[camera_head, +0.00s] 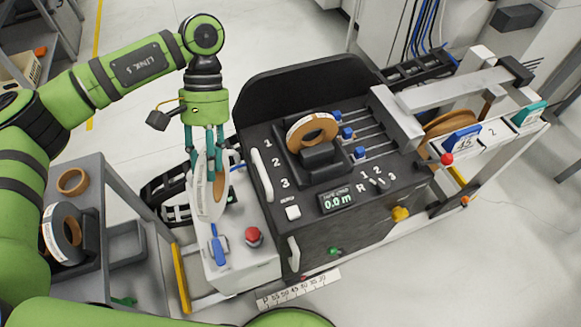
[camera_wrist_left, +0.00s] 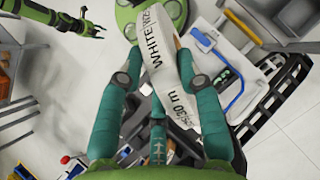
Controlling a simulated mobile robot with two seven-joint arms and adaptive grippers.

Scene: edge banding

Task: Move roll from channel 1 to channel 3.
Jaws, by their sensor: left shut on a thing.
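My left gripper (camera_head: 207,168) is shut on a white roll (camera_head: 204,200), held upright above the white-topped end of the machine. In the left wrist view the roll (camera_wrist_left: 172,75) sits between the teal fingers, and its rim reads "WHITE". Labels 1, 2 and 3 run down the panel left of the holder. Three rods with blue parts lie right of it.
A red button (camera_head: 253,235) and a blue-handled part (camera_head: 218,249) are on the white end below the held roll. A grey cart (camera_head: 90,180) at left carries more rolls. A display (camera_head: 337,200) reads 0.0 m. Another brown roll (camera_head: 449,122) is at the right end.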

